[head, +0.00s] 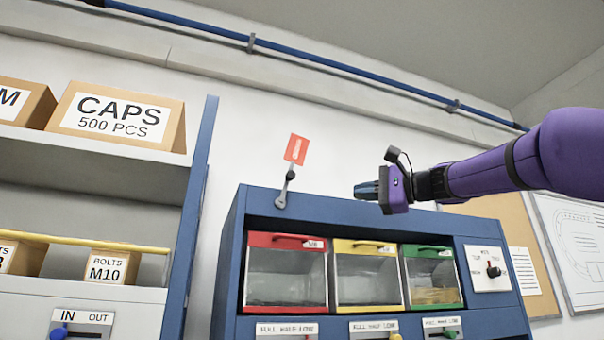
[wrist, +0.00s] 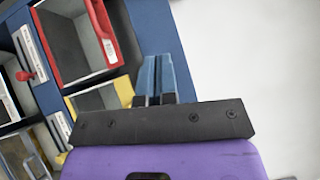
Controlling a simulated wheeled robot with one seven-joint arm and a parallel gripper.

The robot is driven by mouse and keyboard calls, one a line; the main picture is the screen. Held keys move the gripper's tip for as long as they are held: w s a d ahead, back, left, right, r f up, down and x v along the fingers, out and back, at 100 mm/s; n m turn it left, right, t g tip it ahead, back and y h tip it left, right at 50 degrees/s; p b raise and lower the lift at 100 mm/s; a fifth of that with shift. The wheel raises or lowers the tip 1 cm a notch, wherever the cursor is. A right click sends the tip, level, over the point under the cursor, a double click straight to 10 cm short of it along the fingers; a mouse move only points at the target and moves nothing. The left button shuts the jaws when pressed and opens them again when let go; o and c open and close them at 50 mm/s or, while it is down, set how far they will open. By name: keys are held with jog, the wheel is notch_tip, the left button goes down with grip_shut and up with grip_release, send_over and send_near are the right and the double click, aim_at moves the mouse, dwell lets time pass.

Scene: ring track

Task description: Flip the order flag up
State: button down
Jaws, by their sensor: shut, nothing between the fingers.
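The order flag (head: 297,149) is a small red-orange plate with a pale mark. It sits at the upper end of a short grey arm (head: 286,183) rising from the top left of the blue cabinet (head: 345,210). The flag points up and leans slightly right. My gripper (head: 367,190) is to the right of the flag and its arm, apart from them in the head view, above the cabinet's top edge. Its blue fingers are closed together and empty, as the wrist view (wrist: 157,75) also shows. The flag is not seen in the wrist view.
The cabinet holds red (head: 287,272), yellow (head: 367,275) and green (head: 432,277) framed bins, with a black-knob switch panel (head: 488,269) at right. A shelf with boxes (head: 118,116) stands at left, its blue upright (head: 193,200) near the cabinet. The wall above is clear up to a blue pipe (head: 310,62).

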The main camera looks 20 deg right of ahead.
notch_tip(320, 180, up, 2)
jog(key=y, duration=0.1)
send_near(295, 175)
jog(key=shift+w+d+x, duration=0.45)
jog(key=shift+w+x, duration=0.05)
jog(key=shift+x, duration=3.15)
jog(key=shift+a+r+n+g, duration=0.3)
jog(key=shift+a+n, duration=0.1)
jog(key=shift+n, duration=0.3)
jog(key=shift+a+r, duration=0.25)
jog(key=shift+a, duration=0.2)
